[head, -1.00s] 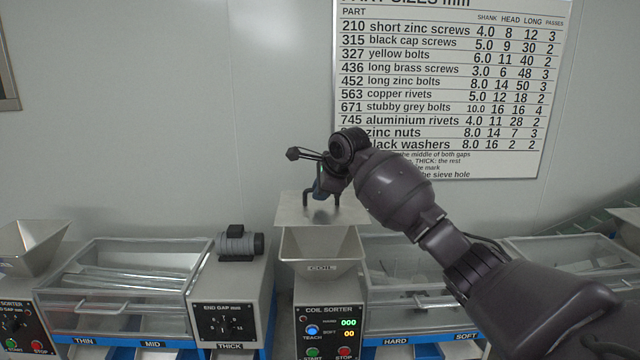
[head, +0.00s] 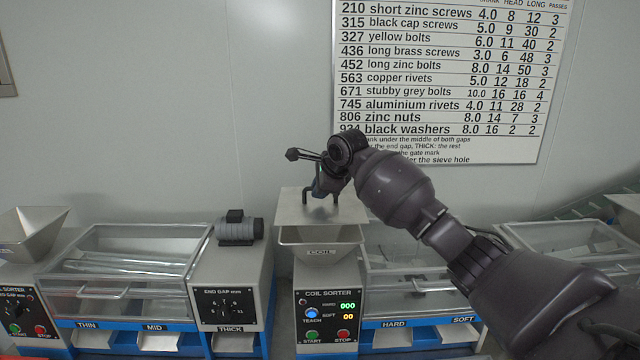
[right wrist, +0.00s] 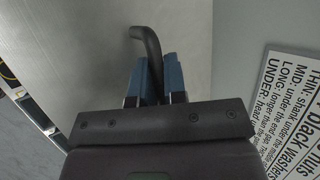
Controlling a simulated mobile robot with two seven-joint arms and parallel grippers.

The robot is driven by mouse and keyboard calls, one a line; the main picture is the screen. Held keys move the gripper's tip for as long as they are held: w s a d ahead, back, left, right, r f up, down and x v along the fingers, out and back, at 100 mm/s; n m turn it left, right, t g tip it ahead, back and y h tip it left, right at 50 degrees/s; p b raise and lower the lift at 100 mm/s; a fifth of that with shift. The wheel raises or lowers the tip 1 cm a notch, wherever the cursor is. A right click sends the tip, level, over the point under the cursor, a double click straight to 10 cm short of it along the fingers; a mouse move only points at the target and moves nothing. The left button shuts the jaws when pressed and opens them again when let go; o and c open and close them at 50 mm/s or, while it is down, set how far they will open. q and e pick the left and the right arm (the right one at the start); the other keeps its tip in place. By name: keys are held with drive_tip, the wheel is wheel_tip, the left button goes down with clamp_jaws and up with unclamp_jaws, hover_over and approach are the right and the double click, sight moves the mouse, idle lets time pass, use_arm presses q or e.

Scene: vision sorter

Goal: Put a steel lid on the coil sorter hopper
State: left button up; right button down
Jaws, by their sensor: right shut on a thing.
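The steel lid (head: 296,211) is a flat grey plate with a dark bent handle; it lies level over the hopper (head: 320,236) of the coil sorter (head: 330,315). I cannot tell whether the lid touches the rim. My right gripper (head: 321,191) is shut on the lid's handle from above. In the right wrist view the blue fingers (right wrist: 152,80) pinch the dark handle (right wrist: 148,42), with the plate behind. My left gripper is not in view.
A sorter with a clear cover (head: 130,262) and a grey motor (head: 238,228) stands to the left. Another clear-covered unit (head: 410,285) sits right, under my right arm. A part size chart (head: 450,80) hangs on the wall behind.

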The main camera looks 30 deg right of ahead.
sight(321, 203)
drive_tip(key=shift+f, duration=2.1)
drive_tip(key=shift+f, duration=0.1)
drive_tip(key=c, duration=1.1)
unclamp_jaws()
drive_tip(key=b+v, duration=0.1)
drive_tip(key=v, duration=0.8)
drive_tip(key=shift+s, duration=0.15)
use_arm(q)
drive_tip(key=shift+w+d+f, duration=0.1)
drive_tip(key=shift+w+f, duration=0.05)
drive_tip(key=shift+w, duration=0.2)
use_arm(e)
drive_tip(key=shift+v, duration=0.85)
